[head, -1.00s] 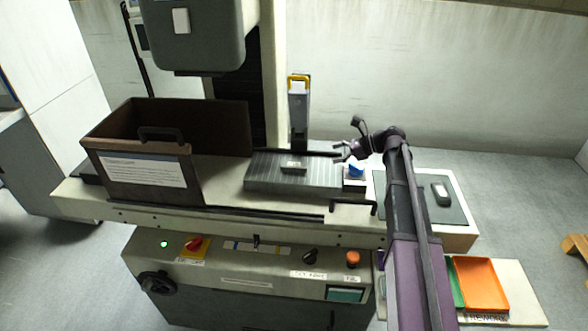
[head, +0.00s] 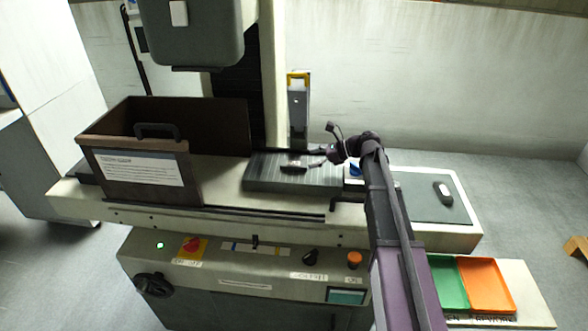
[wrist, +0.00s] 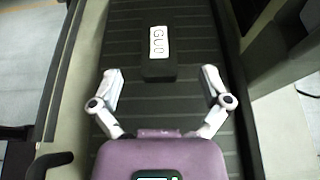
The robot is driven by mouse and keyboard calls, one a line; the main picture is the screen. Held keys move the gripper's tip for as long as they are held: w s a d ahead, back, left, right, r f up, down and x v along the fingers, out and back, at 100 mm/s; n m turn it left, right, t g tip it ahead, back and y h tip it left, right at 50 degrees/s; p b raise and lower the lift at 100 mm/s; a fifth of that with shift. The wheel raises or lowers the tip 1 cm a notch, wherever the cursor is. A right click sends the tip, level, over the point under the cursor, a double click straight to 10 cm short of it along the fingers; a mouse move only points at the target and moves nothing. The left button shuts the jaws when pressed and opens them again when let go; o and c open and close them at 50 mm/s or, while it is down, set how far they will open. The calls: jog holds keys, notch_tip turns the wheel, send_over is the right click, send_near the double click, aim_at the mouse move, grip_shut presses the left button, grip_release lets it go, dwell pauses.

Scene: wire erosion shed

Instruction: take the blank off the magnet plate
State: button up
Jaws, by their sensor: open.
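The blank (head: 293,168) is a small dark block on the grey ribbed magnet plate (head: 262,180) in the head view. In the wrist view the blank (wrist: 158,68) lies ahead of my gripper, with a white lettered label on top; the plate (wrist: 195,45) runs beneath it. My gripper (head: 317,157) is over the plate, just right of the blank in the head view. In the wrist view my gripper (wrist: 161,77) has its fingers spread wide and empty, with the blank's near end between the tips. I cannot tell the exact height of the fingers.
A brown box (head: 222,125) with a handle stands left of the plate. A blue part (head: 355,168) is at the plate's right end. A dark object (head: 443,193) lies on a grey mat (head: 417,205) further right. Green (head: 449,283) and orange (head: 487,287) trays sit lower right.

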aim_at(294, 163)
jog(key=shift+a+f, duration=0.1)
jog(key=shift+a, duration=0.2)
jog(key=shift+b+x, duration=1.05)
jog(key=shift+x, duration=1.55)
grip_shut()
